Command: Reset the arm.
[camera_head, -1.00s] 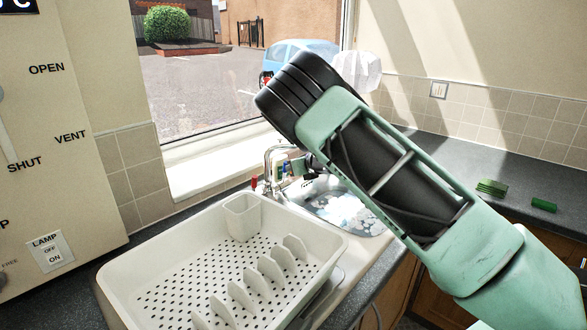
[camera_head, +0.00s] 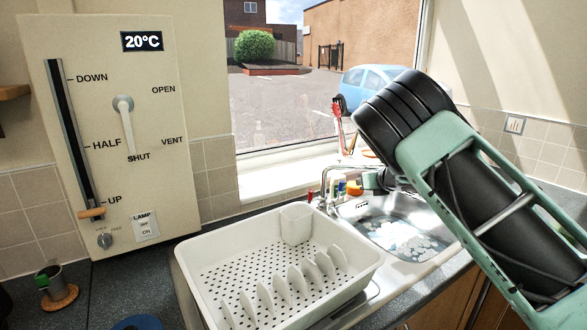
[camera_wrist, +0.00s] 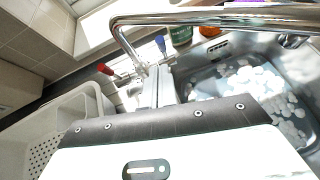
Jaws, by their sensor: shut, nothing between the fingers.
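My arm reaches in from the right of the head view, a large black and pale green link slanting up in front of the window's right side. My gripper is mostly hidden behind the arm there, with dark parts showing near the tap. In the wrist view my gripper (camera_wrist: 157,78) has its two pale fingers closed together, with nothing between them. The fingers point toward the tap (camera_wrist: 122,45), near its red and blue handles. I cannot tell whether they touch it. The tap also shows in the head view (camera_head: 322,187).
The sink (camera_head: 420,255) holds foamy water, right of the white dish rack (camera_head: 215,262). A wall panel (camera_head: 150,70) with a slider, a pointer and a lamp switch stands at left. A cup (camera_head: 50,279) sits on the left counter. Bottles (camera_head: 338,188) stand behind the sink.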

